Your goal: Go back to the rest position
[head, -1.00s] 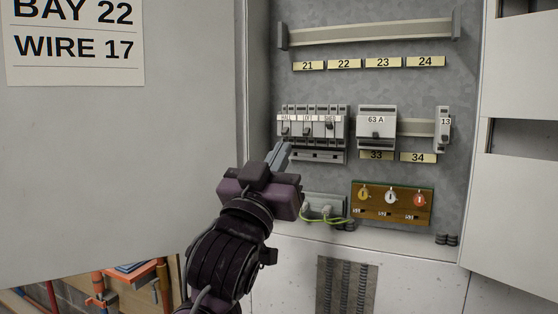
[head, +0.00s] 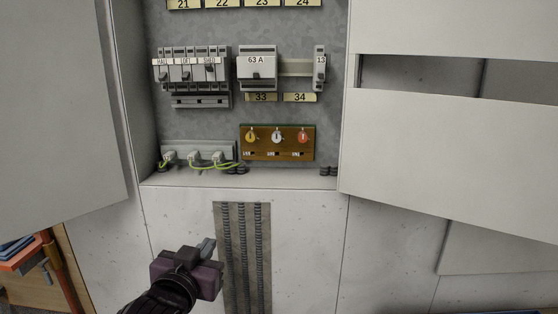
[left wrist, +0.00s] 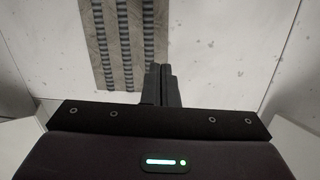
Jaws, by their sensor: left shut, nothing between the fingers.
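My left gripper (head: 207,246) is low in the head view, in front of the pale panel under the open cabinet. Its fingers are shut with nothing between them. In the left wrist view the two dark fingertips (left wrist: 162,70) lie side by side, pointing at the panel next to a slotted strip (left wrist: 125,40). The gripper appears apart from the cabinet's parts. My right gripper is not in view.
The cabinet holds a row of breakers (head: 193,72), a 63 A breaker (head: 257,70), a brown board with three knobs (head: 278,142) and green-yellow wires (head: 205,163). Open doors stand at left (head: 60,120) and right (head: 450,140). An orange-and-blue stack (head: 18,252) is at lower left.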

